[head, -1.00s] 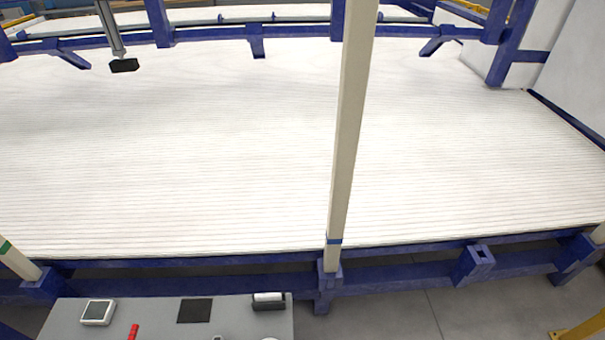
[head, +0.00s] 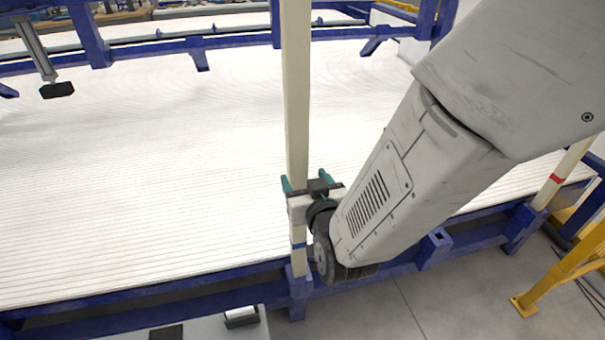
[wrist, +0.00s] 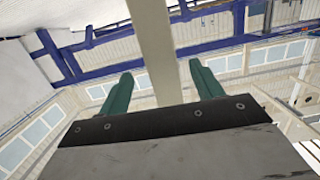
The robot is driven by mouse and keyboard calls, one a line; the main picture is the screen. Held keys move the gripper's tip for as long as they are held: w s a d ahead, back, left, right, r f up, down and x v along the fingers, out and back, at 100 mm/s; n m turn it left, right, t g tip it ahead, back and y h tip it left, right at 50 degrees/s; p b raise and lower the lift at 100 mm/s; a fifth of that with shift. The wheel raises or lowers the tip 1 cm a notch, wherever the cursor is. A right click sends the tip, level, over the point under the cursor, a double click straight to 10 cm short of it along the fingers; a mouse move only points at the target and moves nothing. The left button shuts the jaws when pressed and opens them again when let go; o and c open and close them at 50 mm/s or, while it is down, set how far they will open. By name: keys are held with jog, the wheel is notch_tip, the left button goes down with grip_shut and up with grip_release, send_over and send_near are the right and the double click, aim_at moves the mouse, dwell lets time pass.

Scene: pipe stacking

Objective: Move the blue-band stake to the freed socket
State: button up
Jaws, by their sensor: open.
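The blue-band stake (head: 296,100) is a tall pale post standing upright in a blue socket (head: 299,287) on the front rail, with its blue band (head: 299,245) low down. My gripper (head: 306,184) is at the stake just above the band. Its teal fingers are open, one on each side of the stake. In the wrist view the stake (wrist: 153,50) runs up between the open fingers (wrist: 162,85), with a gap visible on both sides. An empty blue socket (head: 437,241) shows to the right on the same rail, partly beside my arm.
A red-band stake (head: 563,170) stands farther right on the rail. A yellow frame (head: 560,275) is at the lower right. A white ribbed stack (head: 150,180) fills the rack behind the stake. A grey surface (head: 205,328) lies at the bottom.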

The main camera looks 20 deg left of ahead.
aim_at(293, 58)
jog(key=shift+s+a+r+t, duration=0.15)
jog(key=shift+a+r+t, duration=0.1)
jog(key=shift+r+t, duration=0.4)
jog(key=shift+w+r, duration=0.2)
jog(key=x, duration=0.7)
jog(key=shift+w+a+r, duration=0.15)
jog(key=shift+c, duration=0.3)
grip_shut()
jog(key=shift+r, duration=4.55)
jog(key=shift+r+t, duration=0.15)
jog(key=shift+t, duration=0.1)
jog(key=shift+w+r, duration=0.1)
jog(key=shift+r, duration=5.7)
